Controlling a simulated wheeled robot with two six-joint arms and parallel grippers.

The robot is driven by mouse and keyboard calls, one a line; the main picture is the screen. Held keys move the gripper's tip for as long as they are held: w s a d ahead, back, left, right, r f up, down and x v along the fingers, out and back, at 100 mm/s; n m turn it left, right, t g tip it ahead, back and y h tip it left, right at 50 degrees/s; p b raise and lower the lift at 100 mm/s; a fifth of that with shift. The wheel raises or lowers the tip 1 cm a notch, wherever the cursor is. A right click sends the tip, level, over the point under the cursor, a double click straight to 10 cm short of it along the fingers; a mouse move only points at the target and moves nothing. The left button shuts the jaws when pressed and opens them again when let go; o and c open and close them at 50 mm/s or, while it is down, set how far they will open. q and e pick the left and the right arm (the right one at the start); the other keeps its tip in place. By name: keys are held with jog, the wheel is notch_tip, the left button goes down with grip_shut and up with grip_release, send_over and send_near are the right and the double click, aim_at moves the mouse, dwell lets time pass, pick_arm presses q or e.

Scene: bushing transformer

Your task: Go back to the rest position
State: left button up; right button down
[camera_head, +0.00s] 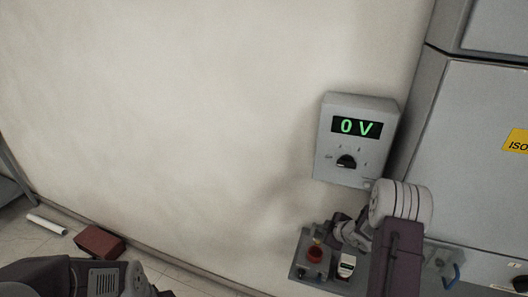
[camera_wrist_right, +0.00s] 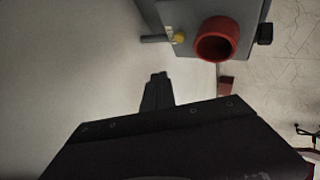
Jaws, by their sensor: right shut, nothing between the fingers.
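My right gripper (camera_head: 336,229) shows in the head view at the lower right, just above a small grey shelf below the wall box. In the right wrist view its fingers (camera_wrist_right: 157,88) are shut together with nothing between them. Part of my left arm shows at the lower left of the head view, but its fingertips are not seen.
A grey wall box (camera_head: 335,140) reads "0 V" above its knob. Grey cabinets (camera_head: 470,150) stand at right. A red-brown box (camera_head: 100,242) lies on the floor.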

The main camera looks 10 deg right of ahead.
jog(key=w+a+r+t+b, duration=0.15)
jog(key=a+r+b, duration=0.25)
jog(key=a+r, duration=0.7)
jog(key=s+a+f+m+g, duration=0.1)
jog(key=s+f+m+g, duration=0.2)
jog(key=s, duration=0.5)
jog(key=s+a+f+m+g+h, duration=0.1)
jog(key=s+a+f+m+g, duration=0.1)
jog(key=s, duration=0.7)
jog(key=s+a+f+m+g+b, duration=0.1)
jog(key=s+f+m+g, duration=0.3)
jog(key=s, duration=0.5)
jog(key=shift+s+a+f+m, duration=0.2)
jog(key=shift+a+f+m, duration=0.05)
jog(key=shift+m, duration=0.95)
